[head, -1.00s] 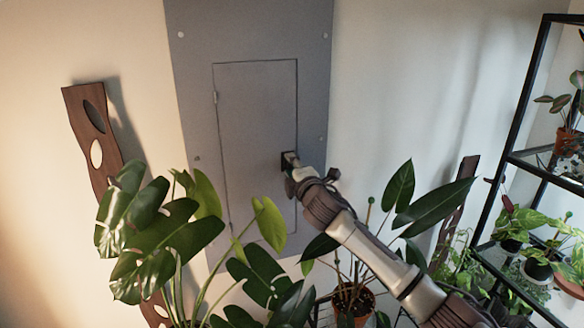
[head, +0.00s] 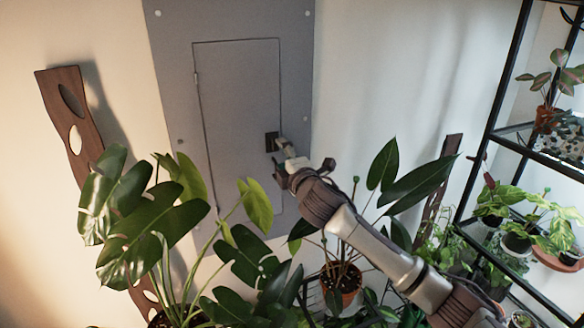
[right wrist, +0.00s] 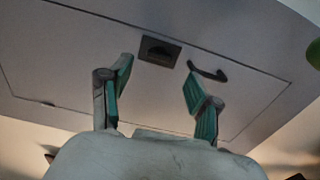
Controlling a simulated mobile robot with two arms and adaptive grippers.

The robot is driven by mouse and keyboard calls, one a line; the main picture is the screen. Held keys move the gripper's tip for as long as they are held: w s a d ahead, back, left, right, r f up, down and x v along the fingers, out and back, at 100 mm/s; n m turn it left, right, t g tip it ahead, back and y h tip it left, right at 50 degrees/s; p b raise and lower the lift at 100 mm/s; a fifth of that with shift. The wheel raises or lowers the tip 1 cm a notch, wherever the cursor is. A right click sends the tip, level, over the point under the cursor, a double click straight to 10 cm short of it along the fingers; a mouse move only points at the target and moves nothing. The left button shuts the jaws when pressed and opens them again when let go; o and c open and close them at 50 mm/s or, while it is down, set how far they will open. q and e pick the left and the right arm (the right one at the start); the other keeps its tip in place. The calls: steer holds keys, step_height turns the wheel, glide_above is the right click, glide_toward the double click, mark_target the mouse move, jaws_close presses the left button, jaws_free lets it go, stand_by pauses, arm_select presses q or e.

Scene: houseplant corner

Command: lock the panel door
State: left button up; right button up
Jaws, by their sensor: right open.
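The grey panel door (head: 238,110) is set in a grey wall panel (head: 175,60) and looks flush with it. A dark recessed latch (head: 271,142) is at its right edge; it also shows in the right wrist view (right wrist: 160,51), beside a dark curved piece (right wrist: 207,72) that I cannot identify. My right gripper (head: 283,160) is just in front of the latch, partly overlapping it in the head view. In the right wrist view its two fingers (right wrist: 158,78) are spread apart with nothing between them. The latch's exact setting is too small to tell. My left gripper is not in view.
A large-leaved plant (head: 150,222) stands in front of the panel's lower left. A potted plant (head: 341,284) is below my right arm. A black shelf rack (head: 487,135) with several plants is at the right. A wooden wall piece (head: 75,115) hangs at the left.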

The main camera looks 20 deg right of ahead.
steer(key=s, duration=0.7)
steer(key=shift+d, duration=0.15)
steer(key=shift+w, duration=0.1)
